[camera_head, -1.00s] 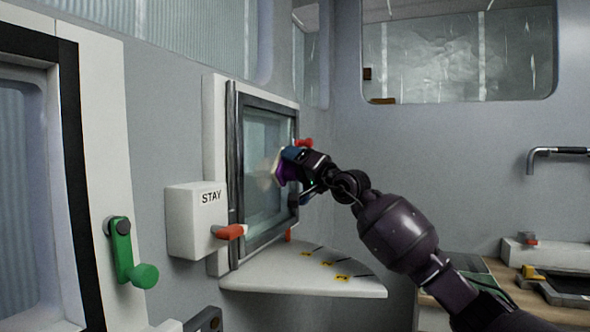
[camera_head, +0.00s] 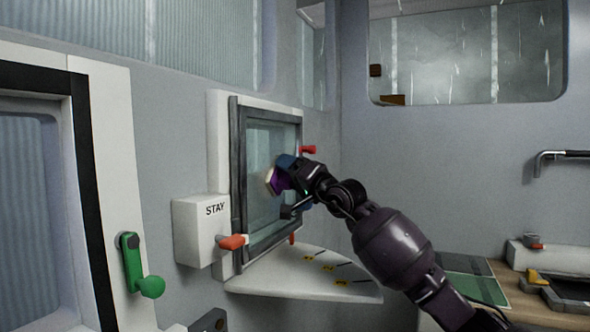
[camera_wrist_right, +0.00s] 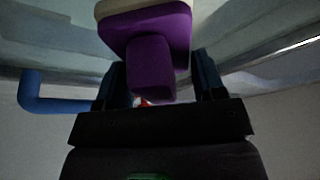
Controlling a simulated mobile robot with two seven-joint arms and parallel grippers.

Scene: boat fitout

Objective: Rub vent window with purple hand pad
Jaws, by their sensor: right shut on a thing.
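The vent window (camera_head: 262,215) is a glass pane in a dark frame on the wall, left of centre in the head view. The purple hand pad (camera_head: 279,182) has a pale face turned to the glass. My right gripper (camera_head: 288,172) is shut on the pad's purple handle. In the right wrist view the hand pad (camera_wrist_right: 150,50) stands between the two dark fingers of my right gripper (camera_wrist_right: 155,85). The pad's face is at or very near the glass; I cannot tell whether it touches. My left gripper is not in view.
A white box marked STAY (camera_head: 200,230) with a red lever (camera_head: 233,242) is left of the window. A white shelf (camera_head: 300,280) juts out below it. A green handle (camera_head: 140,265) is far left. A counter (camera_head: 510,290) stands at the right.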

